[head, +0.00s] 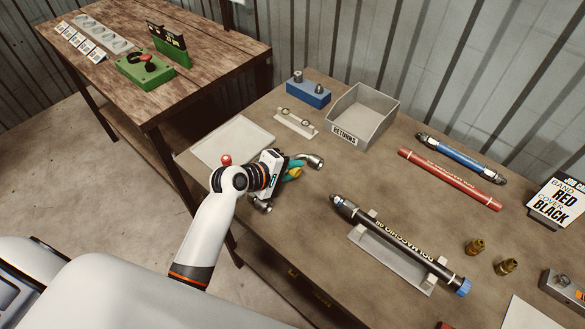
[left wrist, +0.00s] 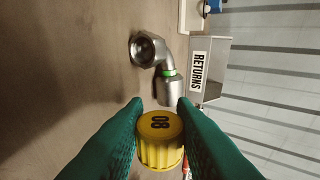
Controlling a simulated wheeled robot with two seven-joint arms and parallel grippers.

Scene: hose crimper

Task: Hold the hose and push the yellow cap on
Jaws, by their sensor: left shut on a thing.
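My left gripper (head: 294,172) has green fingers and is shut on a yellow cap (left wrist: 160,140) marked 08, above the left part of the bench. In the head view the cap shows only partly between the fingers. A metal elbow fitting (left wrist: 168,86) with a green band lies just beyond the cap in the left wrist view; it also shows in the head view (head: 314,161). A black hose (head: 400,243) lies in a pale cradle (head: 373,263), with a metal fitting at its left end and a blue cap (head: 463,287) at its right end. My right gripper is out of view.
A grey RETURNS bin (head: 362,115) and a blue block (head: 308,93) stand at the back. A red hose (head: 450,179) and a blue hose (head: 461,158) lie right. Brass fittings (head: 474,246) and a BAND RED COVER BLACK sign (head: 558,202) sit farther right. A pale tray (head: 230,140) lies left.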

